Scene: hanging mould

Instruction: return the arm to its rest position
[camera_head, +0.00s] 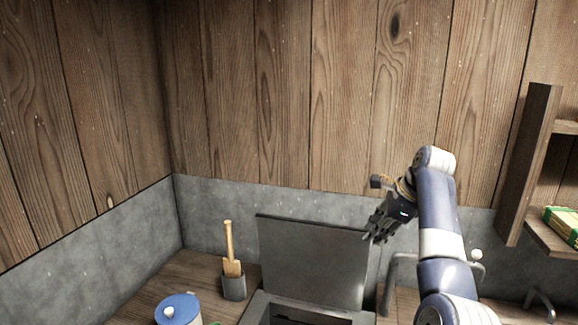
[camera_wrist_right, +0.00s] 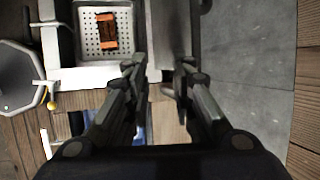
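My right arm comes up from the bottom right in the head view, bent at a raised elbow. My right gripper (camera_head: 373,234) hangs in front of the back wall, beside the upper right corner of a raised grey lid (camera_head: 312,265). In the right wrist view my right gripper (camera_wrist_right: 160,72) has its two dark fingers apart, with a gap between them and nothing seen held. My left arm and left gripper are not in view.
A lidded blue pot (camera_head: 178,311) and a holder (camera_head: 233,287) with wooden utensils stand left of the lid. A tap (camera_head: 396,278) is behind my arm; a shelf (camera_head: 552,236) is at right. The wrist view shows a perforated tray (camera_wrist_right: 91,52) holding an orange-brown item (camera_wrist_right: 107,31).

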